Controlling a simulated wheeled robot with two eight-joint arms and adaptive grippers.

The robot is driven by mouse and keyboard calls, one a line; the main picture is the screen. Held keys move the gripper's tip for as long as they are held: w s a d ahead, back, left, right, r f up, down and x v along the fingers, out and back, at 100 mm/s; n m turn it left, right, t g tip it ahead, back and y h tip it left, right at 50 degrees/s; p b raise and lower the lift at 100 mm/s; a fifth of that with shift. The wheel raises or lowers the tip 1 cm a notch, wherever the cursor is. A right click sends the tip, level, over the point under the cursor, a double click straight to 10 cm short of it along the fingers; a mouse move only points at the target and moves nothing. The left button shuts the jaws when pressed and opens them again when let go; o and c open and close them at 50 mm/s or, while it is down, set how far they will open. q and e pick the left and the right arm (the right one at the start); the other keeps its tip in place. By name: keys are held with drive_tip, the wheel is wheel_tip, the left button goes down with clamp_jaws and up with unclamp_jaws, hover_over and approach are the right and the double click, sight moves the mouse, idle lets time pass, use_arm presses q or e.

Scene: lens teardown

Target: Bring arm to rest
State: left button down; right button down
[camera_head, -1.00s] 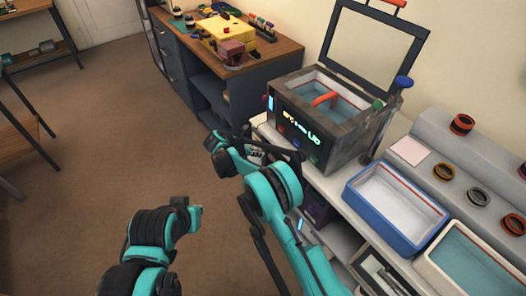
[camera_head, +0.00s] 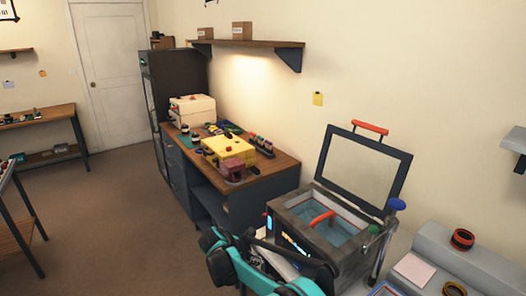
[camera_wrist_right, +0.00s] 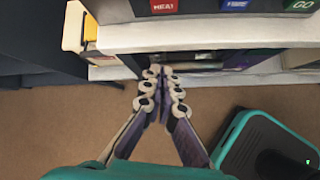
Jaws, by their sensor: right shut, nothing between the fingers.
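My right arm, teal and dark, enters the head view at the bottom centre. Its gripper is partly hidden there by its own links. In the right wrist view my right gripper (camera_wrist_right: 162,73) is shut, its fingertips together with nothing between them. The fingertips are near the front edge of the bench, below the panel of the box-shaped machine. My left arm and gripper are not in view.
The machine (camera_head: 285,212) stands close to my right arm, with its framed lid (camera_head: 368,165) raised. A wooden-topped desk (camera_head: 262,174) with a yellow box (camera_head: 222,148) stands farther back. Brown floor (camera_head: 110,215) is open at the left.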

drive_tip(key=s+d+r+m+y, duration=0.3)
drive_tip(key=s+d+r+m, duration=0.7)
drive_tip(key=s+d+r, duration=0.45)
drive_tip(key=s+d+f+m+t+y, duration=0.1)
drive_tip(key=s+d+m, duration=0.2)
drive_tip(key=s+m, duration=0.3)
drive_tip(key=s+d+f+m+t+y, duration=0.1)
drive_tip(key=s+m, duration=0.5)
drive_tip(key=s, duration=0.6)
drive_tip(key=shift+s+d+f+y, duration=0.2)
drive_tip(key=shift+d+f+y, duration=0.4)
drive_tip(key=shift+d, duration=0.4)
drive_tip(key=shift+f, duration=0.1)
